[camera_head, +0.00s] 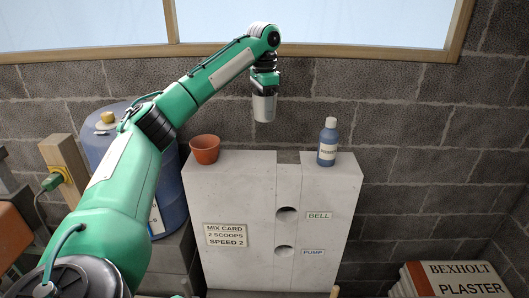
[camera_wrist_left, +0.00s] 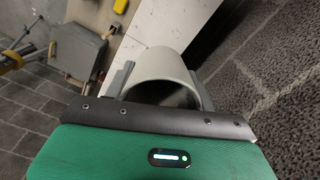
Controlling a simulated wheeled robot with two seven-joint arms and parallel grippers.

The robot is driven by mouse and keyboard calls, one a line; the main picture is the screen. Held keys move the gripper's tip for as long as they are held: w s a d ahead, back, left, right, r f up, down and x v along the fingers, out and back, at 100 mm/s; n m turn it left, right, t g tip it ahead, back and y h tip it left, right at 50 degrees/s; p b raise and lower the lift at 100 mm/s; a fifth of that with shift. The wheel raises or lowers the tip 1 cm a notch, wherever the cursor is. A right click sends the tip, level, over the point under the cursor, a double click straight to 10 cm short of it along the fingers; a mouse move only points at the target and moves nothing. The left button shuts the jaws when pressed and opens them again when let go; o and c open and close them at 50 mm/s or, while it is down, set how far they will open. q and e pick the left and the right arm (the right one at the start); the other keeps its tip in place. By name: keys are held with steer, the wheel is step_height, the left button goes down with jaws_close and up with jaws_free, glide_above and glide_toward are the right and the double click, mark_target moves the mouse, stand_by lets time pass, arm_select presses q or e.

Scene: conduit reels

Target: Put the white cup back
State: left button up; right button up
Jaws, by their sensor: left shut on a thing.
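The white cup (camera_head: 264,107) hangs in the air in my left gripper (camera_head: 264,88), above the concrete block and in front of the brick wall. In the left wrist view the cup (camera_wrist_left: 163,66) sits with its rim facing the camera, between the two fingers of the left gripper (camera_wrist_left: 160,88). The gripper is shut on the cup, which looks roughly upright. The block's pale top shows below and apart from the cup. My right gripper is not in view.
The concrete block (camera_head: 235,190) carries a terracotta pot (camera_head: 205,149) at its top left and a blue bottle (camera_head: 328,142) at its top right. The top between them is clear. A blue barrel (camera_head: 110,140) stands left. Plaster bags (camera_head: 455,280) lie at lower right.

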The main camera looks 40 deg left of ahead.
arm_select(q)
step_height(320, 180, down, 10)
steer(key=shift+f+b, duration=0.1)
steer(key=shift+b, duration=0.2)
steer(key=shift+f, duration=0.55)
step_height(320, 180, down, 3)
steer(key=shift+f+p, duration=0.15)
steer(key=shift+p, duration=0.7)
steer(key=shift+f, duration=0.25)
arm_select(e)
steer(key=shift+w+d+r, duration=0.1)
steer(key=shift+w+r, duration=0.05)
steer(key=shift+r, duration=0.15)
arm_select(q)
steer(key=shift+f, duration=0.1)
steer(key=o, duration=1.2)
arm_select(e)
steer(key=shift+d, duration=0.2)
